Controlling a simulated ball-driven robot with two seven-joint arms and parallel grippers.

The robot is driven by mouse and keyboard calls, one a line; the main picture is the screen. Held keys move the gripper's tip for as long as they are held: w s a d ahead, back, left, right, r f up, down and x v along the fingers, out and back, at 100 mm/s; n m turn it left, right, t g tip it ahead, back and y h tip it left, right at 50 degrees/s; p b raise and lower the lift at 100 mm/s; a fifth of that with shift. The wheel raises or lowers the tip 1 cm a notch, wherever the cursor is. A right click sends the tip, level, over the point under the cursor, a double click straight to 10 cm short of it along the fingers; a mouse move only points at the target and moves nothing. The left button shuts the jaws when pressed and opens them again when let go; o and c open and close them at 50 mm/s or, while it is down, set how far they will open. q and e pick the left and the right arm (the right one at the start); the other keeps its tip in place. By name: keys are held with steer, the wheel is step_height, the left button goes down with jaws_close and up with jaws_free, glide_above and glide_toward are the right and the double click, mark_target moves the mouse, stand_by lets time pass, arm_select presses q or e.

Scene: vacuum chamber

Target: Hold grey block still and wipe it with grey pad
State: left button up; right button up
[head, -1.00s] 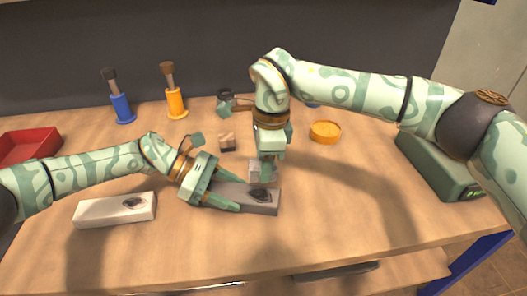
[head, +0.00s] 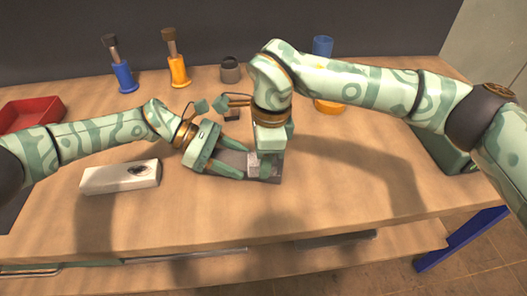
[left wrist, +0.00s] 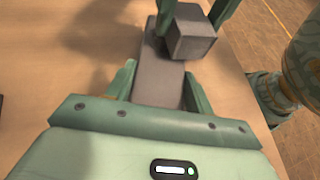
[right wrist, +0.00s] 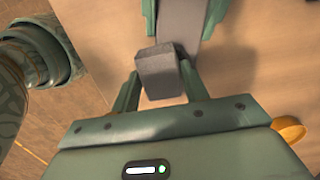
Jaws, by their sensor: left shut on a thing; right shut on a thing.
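The grey block (head: 232,160) is a long flat bar lying on the table. My left gripper (head: 228,158) is shut on it from the left, one finger along each long side. In the left wrist view the block (left wrist: 158,85) lies between those fingers. My right gripper (head: 262,172) points down over the block's right part, shut on the grey pad (head: 253,163), a small cuboid. The pad also shows in the right wrist view (right wrist: 160,72), at or just above the block; contact is unclear. The pad and right fingers hide much of the block's right end; no stain shows.
A pale block with a dark stain (head: 120,177) lies front left. A red tray (head: 32,113) is far left. Blue (head: 122,78) and orange (head: 179,70) brushes, a dark-topped grey item (head: 230,70) and a blue cup (head: 322,46) stand behind. The table front is clear.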

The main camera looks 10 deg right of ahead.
steer(key=shift+w+d, duration=0.25)
steer(key=shift+w, duration=0.6)
steer(key=shift+w+d, duration=0.3)
steer(key=shift+w, duration=0.6)
steer(key=shift+w+d, duration=0.25)
steer(key=shift+w, duration=0.6)
steer(key=shift+s+a, duration=0.3)
steer(key=shift+s, duration=0.7)
steer(key=shift+s+a, duration=0.3)
steer(key=shift+s, duration=0.65)
steer(key=shift+s+a, duration=0.3)
steer(key=shift+s, duration=0.7)
steer(key=shift+w+d, duration=0.3)
steer(key=shift+w, duration=0.7)
steer(key=shift+w+d, duration=0.3)
steer(key=shift+w, duration=0.65)
steer(key=shift+w+d, duration=0.3)
steer(key=shift+w, duration=0.7)
arm_select(q)
steer(key=shift+w, duration=0.1)
arm_select(e)
step_height(320, 180, up, 8)
arm_select(q)
steer(key=o, duration=0.9)
steer(key=shift+a, duration=0.1)
